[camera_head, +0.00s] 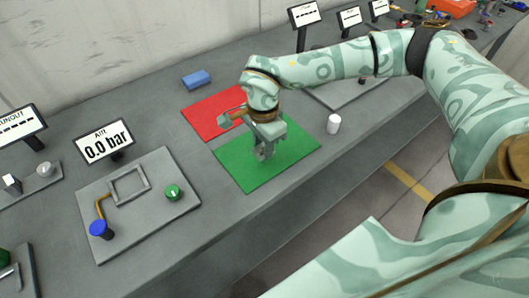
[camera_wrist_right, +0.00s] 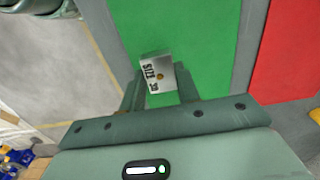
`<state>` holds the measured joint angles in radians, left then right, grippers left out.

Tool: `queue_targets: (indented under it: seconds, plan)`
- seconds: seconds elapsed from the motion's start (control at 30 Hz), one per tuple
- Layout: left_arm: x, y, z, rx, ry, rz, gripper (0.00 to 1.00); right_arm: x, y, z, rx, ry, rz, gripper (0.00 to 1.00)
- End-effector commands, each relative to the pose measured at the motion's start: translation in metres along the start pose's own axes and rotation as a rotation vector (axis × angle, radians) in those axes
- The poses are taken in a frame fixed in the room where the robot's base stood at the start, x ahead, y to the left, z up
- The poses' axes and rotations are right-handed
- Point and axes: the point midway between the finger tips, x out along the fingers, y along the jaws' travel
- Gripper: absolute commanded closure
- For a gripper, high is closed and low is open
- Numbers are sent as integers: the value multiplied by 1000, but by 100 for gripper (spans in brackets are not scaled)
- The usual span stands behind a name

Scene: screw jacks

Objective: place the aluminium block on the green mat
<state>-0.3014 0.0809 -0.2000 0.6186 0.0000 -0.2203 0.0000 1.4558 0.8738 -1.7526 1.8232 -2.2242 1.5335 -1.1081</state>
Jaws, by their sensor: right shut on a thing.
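The green mat (camera_head: 290,150) lies on the grey bench in the middle of the head view and also shows in the wrist view (camera_wrist_right: 205,30). My right gripper (camera_head: 263,152) reaches down over the mat's middle. In the wrist view its fingers (camera_wrist_right: 159,88) are shut on the aluminium block (camera_wrist_right: 157,72), a small silvery block with dark printed characters and a brass-coloured spot. The block shows against the green mat; I cannot tell whether it touches it. In the head view the gripper mostly hides the block. My left gripper is not in view.
A red mat (camera_head: 208,112) adjoins the green one, with a blue block (camera_head: 197,79) behind it. A white cylinder (camera_head: 333,124) stands right of the green mat. A grey plate (camera_head: 140,215) with a green knob and blue cap lies left, near a "0.0 bar" display (camera_head: 104,145).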

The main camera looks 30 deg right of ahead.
Motion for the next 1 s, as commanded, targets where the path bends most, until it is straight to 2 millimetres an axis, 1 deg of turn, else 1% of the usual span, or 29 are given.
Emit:
queue_targets:
  seconds: [0.17, 0.2, 0.3, 0.37, 0.73, 0.77, 0.8, 0.83, 1.0]
  plan:
    - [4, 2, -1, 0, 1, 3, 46, 11, -4, -8, 3, 0, 1, 96]
    - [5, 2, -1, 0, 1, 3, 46, 16, -6, -11, 2, 0, 1, 96]
    - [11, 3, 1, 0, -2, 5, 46, 35, -5, -10, 0, 0, 3, 96]
    - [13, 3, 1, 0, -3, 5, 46, 43, -5, -10, -1, 0, 2, 96]
    - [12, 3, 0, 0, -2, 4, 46, 47, -5, -10, -1, 0, 0, 96]
    - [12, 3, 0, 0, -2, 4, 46, 46, -5, -10, -1, 0, 0, 60]
    - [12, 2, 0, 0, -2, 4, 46, 46, -5, -10, -1, 0, 0, 49]
    - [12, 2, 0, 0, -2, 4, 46, 46, -5, -10, -1, 0, 0, 46]
    - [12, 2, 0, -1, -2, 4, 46, 46, -5, -10, -1, 0, 0, 46]
